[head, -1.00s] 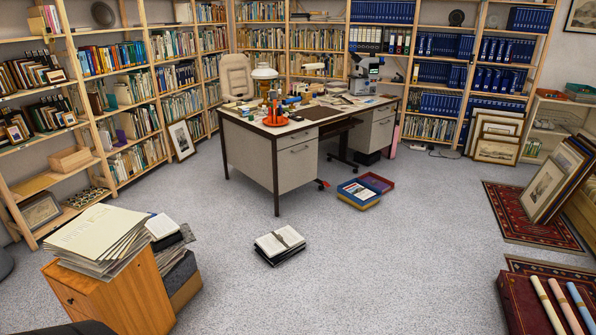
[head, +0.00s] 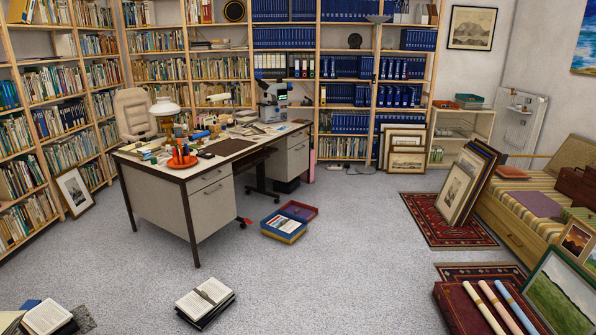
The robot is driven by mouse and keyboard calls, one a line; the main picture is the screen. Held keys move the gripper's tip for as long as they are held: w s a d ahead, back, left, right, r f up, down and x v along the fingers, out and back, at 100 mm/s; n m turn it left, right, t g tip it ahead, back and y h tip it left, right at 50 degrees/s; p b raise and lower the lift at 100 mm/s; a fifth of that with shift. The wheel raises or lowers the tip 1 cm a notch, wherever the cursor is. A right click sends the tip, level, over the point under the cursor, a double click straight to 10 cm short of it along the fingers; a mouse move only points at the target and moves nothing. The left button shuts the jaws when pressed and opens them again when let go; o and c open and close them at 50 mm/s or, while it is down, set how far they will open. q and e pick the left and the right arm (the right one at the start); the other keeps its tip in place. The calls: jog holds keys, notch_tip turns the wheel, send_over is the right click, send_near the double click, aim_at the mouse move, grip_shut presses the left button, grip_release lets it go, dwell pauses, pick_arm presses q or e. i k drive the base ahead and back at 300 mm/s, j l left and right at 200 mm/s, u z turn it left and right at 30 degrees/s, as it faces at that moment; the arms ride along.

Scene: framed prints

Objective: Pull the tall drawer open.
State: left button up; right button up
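A desk (head: 240,147) with a light top stands left of the middle. Its near pedestal has a shallow upper drawer (head: 205,178) and a taller lower drawer (head: 214,208), each with a small handle on the front. Both look shut. The far pedestal also has a shallow drawer (head: 297,139) above a taller drawer (head: 298,160), and these look shut too. Neither of my grippers is in view.
An open blue box (head: 284,226) and an open book on a stack (head: 204,298) lie on the floor before the desk. A chair (head: 135,113) stands behind it. Framed prints (head: 461,187) lean by a striped daybed (head: 520,200) at right.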

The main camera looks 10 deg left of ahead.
aim_at(214, 207)
jog(key=i+j+u, duration=0.35)
jog(key=i, duration=0.6)
jog(key=i+u, duration=0.35)
jog(key=i, duration=0.6)
